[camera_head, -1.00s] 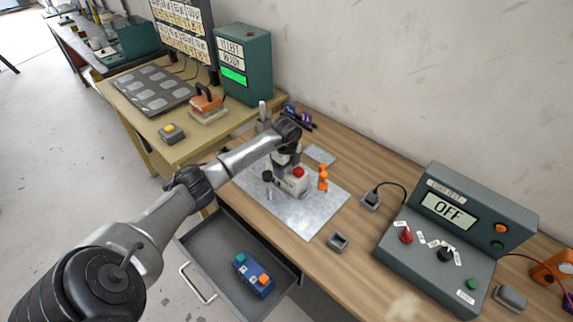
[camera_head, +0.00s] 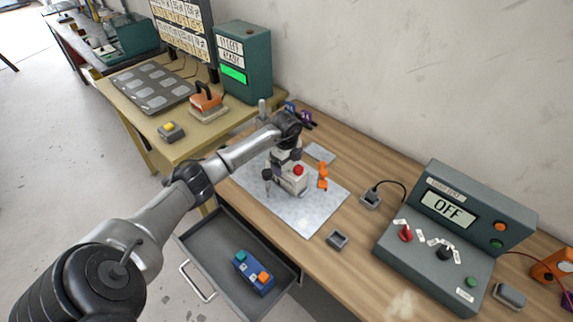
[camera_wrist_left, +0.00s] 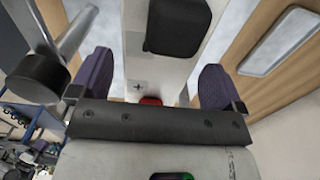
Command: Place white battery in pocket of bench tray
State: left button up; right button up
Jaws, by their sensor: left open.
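The white battery (camera_head: 292,183) sits on the grey metal mat on the wooden bench, with a red terminal on top. In the left wrist view the battery (camera_wrist_left: 137,60) shows a plus mark, a black terminal and part of the red one. My left gripper (camera_wrist_left: 153,82) is open, its two purple-padded fingers on either side of the white battery, with visible gaps. In the head view the gripper (camera_head: 284,168) is partly hidden beside the battery. A dark tray (camera_head: 184,96) with several pale pockets lies on the yellow bench at the back left. My right gripper is out of view.
An open drawer (camera_head: 207,237) holds a blue battery (camera_head: 253,272). An orange part (camera_head: 323,177) stands close right of the white battery. A grey post with a black end (camera_wrist_left: 38,82) is left of the gripper. The test console (camera_head: 436,262) stands right.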

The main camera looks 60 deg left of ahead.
pick_arm(q)
notch_tip(320, 180, up, 11)
dwell(0.4)
jog(key=shift+r, duration=0.1)
